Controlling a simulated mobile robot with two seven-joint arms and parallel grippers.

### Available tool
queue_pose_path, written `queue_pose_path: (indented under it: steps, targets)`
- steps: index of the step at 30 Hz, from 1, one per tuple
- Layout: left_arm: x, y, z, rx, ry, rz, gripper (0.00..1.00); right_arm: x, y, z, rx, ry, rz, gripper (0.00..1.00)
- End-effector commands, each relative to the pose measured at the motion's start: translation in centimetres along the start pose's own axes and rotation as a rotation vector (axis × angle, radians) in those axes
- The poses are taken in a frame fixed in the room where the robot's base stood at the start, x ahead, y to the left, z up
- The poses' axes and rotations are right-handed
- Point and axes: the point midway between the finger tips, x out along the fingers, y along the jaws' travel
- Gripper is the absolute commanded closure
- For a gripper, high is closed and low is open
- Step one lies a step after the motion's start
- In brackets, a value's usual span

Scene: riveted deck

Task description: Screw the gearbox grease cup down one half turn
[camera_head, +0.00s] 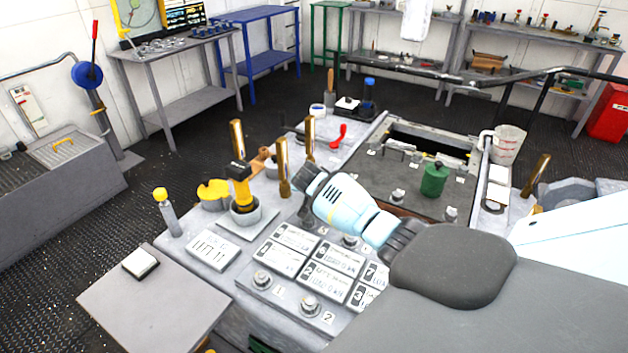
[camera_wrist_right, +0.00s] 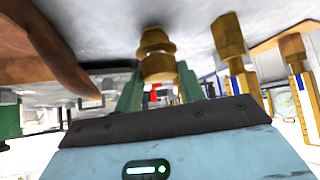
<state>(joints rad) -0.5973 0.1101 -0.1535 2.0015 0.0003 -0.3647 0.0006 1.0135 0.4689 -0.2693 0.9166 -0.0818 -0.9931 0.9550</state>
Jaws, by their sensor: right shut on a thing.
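In the right wrist view a short, stout brass fitting with a collar (camera_wrist_right: 157,55), which looks like the grease cup, stands between the two green finger pads of my right gripper (camera_wrist_right: 158,88). The view is tilted, so the grey deck shows at the top. My right gripper is shut on this fitting. In the head view my right gripper (camera_head: 304,190) reaches in from the right, low over the grey console, and hides the fitting. My left gripper is not in view.
Tall brass posts (camera_head: 283,165) stand close by the gripper, with another post (camera_head: 237,138) farther left. A yellow-and-black tool (camera_head: 241,185) stands in a grey cup. Label plates (camera_head: 328,282) lie in front. A green canister (camera_head: 435,180) stands to the right, near an open hatch (camera_head: 428,143).

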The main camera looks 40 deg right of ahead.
Motion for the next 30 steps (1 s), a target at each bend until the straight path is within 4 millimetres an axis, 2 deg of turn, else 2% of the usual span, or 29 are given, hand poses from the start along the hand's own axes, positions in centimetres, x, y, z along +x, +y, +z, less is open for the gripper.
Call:
queue_pose_path:
  steps: [1, 2, 7, 17, 20, 30]
  targets:
    - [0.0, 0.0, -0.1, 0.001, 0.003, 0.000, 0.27, -0.1, -0.1, -0.3, 0.000, 0.005, -0.002, 0.84]
    - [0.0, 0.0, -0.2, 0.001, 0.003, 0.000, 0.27, -0.1, -0.1, -0.3, 0.000, 0.006, -0.002, 0.60]
    - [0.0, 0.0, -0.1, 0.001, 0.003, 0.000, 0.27, -0.1, 0.0, -0.2, 0.000, 0.004, -0.002, 0.39]
    - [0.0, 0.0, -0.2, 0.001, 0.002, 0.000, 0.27, -0.3, -0.1, -0.2, -0.001, 0.002, -0.002, 0.39]
    - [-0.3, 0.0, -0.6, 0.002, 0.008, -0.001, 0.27, -1.2, -0.1, -0.3, 0.000, 0.003, -0.003, 0.39]
    - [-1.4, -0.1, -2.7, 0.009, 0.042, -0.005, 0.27, -6.1, -0.1, -0.5, 0.003, 0.006, -0.007, 0.39]
